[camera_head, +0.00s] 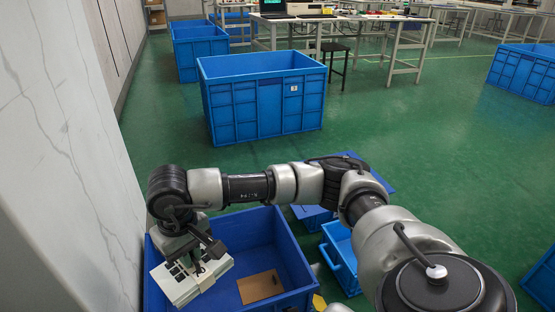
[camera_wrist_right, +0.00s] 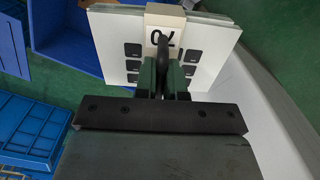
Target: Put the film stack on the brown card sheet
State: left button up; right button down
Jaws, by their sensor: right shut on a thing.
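The film stack (camera_head: 188,280) is a white block of thin sheets with dark key marks. My right gripper (camera_head: 197,258) is shut on it and holds it at the left side of a blue crate. In the right wrist view the film stack (camera_wrist_right: 120,47) fills the top, with a pale band around its middle and dark squares on both sides, and the right gripper (camera_wrist_right: 163,75) grips that band. The brown card sheet (camera_head: 260,287) lies flat on the crate floor, to the right of the stack and apart from it in the picture. My left gripper is not in view.
The blue crate (camera_head: 296,262) has upright walls around the card. A smaller blue crate (camera_head: 343,262) stands to its right. A white marbled wall (camera_head: 65,150) rises close on the left. A large blue bin (camera_head: 262,98) stands further back on green floor.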

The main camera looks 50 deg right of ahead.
aim_at(255, 288)
jog(key=k+l, duration=0.15)
jog(key=l, duration=0.25)
jog(key=k+l+u, duration=0.1)
jog(key=l, duration=0.3)
jog(key=k+l, duration=0.15)
jog(key=l, duration=0.25)
jog(key=i+l, duration=0.2)
jog(key=l, duration=0.2)
jog(key=i+l+u, duration=0.1)
jog(key=l, duration=0.3)
jog(key=i, duration=0.05)
